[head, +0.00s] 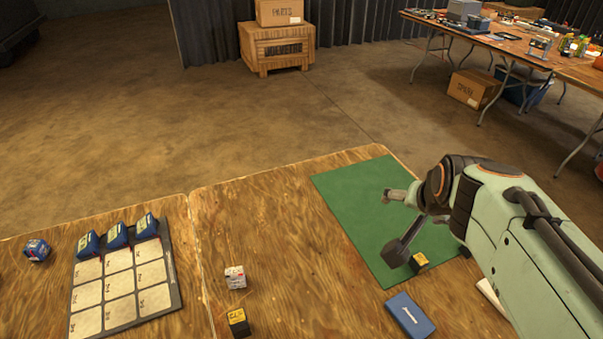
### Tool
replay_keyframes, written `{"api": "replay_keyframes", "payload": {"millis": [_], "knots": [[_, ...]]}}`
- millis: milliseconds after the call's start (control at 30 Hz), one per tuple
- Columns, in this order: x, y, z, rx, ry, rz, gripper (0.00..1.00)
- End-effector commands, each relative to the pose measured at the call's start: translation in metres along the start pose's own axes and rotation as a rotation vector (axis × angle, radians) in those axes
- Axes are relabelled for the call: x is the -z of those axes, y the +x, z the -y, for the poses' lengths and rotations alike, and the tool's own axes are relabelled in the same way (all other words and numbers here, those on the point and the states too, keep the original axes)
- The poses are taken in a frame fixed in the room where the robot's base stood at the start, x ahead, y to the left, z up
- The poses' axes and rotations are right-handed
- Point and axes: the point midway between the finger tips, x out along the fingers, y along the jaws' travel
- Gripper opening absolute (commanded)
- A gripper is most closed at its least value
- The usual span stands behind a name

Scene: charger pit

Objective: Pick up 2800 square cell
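Several small block-shaped cells are in view, but their labels are too small to read, so I cannot tell which one is the 2800 square cell. A black-and-yellow cell (418,261) is on the green mat (345,190), close beside the lower finger of my gripper (390,226). My gripper is over the mat with its two fingers spread wide and nothing between them. Another black-and-yellow cell (238,322) sits on the wooden table near the bottom edge of the view. A white cell with red marks (235,277) sits just behind it.
A grey tray (176,290) with pale squares holds blue cells (117,236) in its back row. A blue-and-red cell (36,250) lies left of it. A flat blue box (409,315) lies by the mat's front edge. The table's middle is mostly clear.

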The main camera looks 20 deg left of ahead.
Motion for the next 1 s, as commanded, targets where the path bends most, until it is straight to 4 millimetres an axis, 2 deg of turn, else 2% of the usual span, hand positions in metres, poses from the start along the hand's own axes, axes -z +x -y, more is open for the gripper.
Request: {"api": "replay_keyframes", "payload": {"millis": [33, 67, 100, 167, 200, 267, 300, 400, 500, 600, 667, 1000], "knots": [[0.005, 0.027, 0.033, 0.029, -0.042, 0.002, 0.78], [0.007, 0.042, 0.054, 0.047, -0.065, -0.001, 0.78], [0.004, 0.064, 0.084, 0.069, -0.100, 0.000, 0.78], [-0.011, 0.097, 0.130, 0.103, -0.166, 0.013, 0.78], [-0.029, 0.118, 0.160, 0.121, -0.215, 0.031, 0.78], [-0.066, 0.145, 0.199, 0.143, -0.296, 0.070, 0.78], [-0.095, 0.160, 0.220, 0.152, -0.352, 0.102, 0.78], [-0.170, 0.186, 0.253, 0.159, -0.479, 0.190, 0.78], [-0.223, 0.196, 0.262, 0.156, -0.564, 0.252, 0.78], [-0.247, 0.196, 0.270, 0.164, -0.609, 0.272, 0.78], [-0.251, 0.198, 0.273, 0.169, -0.615, 0.272, 0.78], [-0.265, 0.246, 0.276, 0.169, -0.614, 0.273, 0.78]]}}
